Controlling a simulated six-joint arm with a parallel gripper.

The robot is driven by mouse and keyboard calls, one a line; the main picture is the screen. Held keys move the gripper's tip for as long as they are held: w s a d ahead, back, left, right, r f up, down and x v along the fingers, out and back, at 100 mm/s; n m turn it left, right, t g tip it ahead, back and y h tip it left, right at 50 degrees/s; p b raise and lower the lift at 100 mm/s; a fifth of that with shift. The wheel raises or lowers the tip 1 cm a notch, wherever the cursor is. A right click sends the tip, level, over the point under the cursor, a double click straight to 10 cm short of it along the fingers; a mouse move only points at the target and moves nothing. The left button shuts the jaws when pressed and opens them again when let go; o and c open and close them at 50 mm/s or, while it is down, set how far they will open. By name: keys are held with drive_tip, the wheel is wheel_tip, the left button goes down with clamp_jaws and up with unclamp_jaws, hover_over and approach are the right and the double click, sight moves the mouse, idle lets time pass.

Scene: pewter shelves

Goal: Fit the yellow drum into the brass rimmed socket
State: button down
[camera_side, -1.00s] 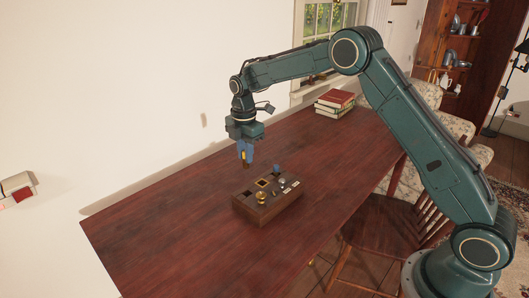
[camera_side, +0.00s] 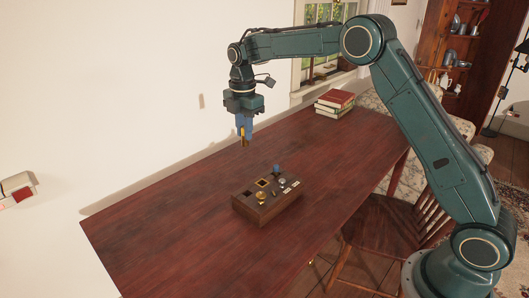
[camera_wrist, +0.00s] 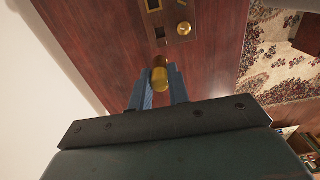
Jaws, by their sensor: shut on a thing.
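My gripper (camera_side: 243,138) is shut on the yellow drum (camera_wrist: 160,76), which sits between the blue fingertips. In the side view the drum is a small yellow and brown piece, mostly covered by the fingers. It hangs well above the table, clear of the dark wooden block (camera_side: 268,211). The brass rimmed socket (camera_side: 262,182) is a square opening in the block's top toward the back, and it looks empty. In the wrist view the socket (camera_wrist: 153,6) shows at the top edge, partly cut off, beyond the drum.
The block also carries a brass knob (camera_side: 261,196), a plain dark hole (camera_side: 246,197), a blue-topped piece (camera_side: 277,169) and small silver and white fittings. Books (camera_side: 335,103) are stacked at the table's far end. The table (camera_side: 160,235) left of the block is clear.

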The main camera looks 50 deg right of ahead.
hover_over(262, 175)
drive_tip(key=s+a, duration=0.3)
drive_tip(key=shift+f, duration=9.85)
drive_tip(key=shift+f, duration=0.15)
drive_tip(key=c, duration=1.3)
unclamp_jaws()
wheel_tip(262, 175, up, 12)
drive_tip(key=shift+r, duration=0.15)
